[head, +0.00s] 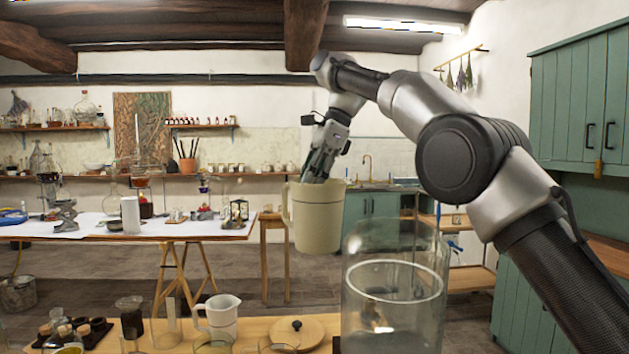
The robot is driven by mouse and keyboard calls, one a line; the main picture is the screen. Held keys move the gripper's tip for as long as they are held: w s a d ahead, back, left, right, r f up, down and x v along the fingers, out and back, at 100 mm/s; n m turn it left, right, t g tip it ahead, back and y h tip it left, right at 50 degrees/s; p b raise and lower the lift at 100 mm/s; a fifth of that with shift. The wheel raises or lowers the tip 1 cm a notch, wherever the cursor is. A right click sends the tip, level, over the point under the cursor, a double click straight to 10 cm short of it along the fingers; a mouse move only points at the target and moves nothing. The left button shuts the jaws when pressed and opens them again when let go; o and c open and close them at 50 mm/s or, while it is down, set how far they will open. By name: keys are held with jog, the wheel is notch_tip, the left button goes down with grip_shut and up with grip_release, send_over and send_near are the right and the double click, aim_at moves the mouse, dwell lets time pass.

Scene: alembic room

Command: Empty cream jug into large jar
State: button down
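The cream jug (318,222) hangs in the air at the centre of the head view, upright, with its handle on the left. My gripper (318,175) reaches down to the jug's rim from above, and the jug is held up by it. The fingertips are partly hidden by the jug wall. The large glass jar (394,297) stands to the right of and below the jug, at the front of the view. It is clear, with a pale ring around its inside. The jug's contents cannot be seen.
The near wooden table (258,328) holds a round wooden lid (298,332), a white measuring jug (221,316), a dark jar (130,316) and a rack of small bottles (75,333). A white-topped table (100,226) with glassware stands farther back left. Green cabinets (580,105) are at right.

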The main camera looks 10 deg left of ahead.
jog(key=shift+d+r, duration=0.15)
jog(key=shift+r, duration=0.05)
jog(key=s+d+r+n+t+y, duration=0.1)
jog(key=s+d+r+t+y, duration=0.1)
jog(key=d+y, duration=0.4)
jog(key=shift+s+n+t+y, duration=0.3)
jog(key=shift+s+y, duration=0.1)
jog(key=shift+y, duration=0.1)
jog(key=shift+s+d+r+n+t+y, duration=0.1)
jog(key=shift+s+d+r+y, duration=0.2)
jog(key=shift+d+y, duration=0.2)
jog(key=shift+s+d+r+n+t+y, duration=0.1)
jog(key=shift+s+d+r+y, duration=0.1)
jog(key=shift+d+r+y, duration=0.25)
jog(key=shift+s+d+r+n+t+y, duration=0.1)
jog(key=shift+s+d+r+y, duration=0.2)
jog(key=shift+d, duration=0.3)
dwell(5.1)
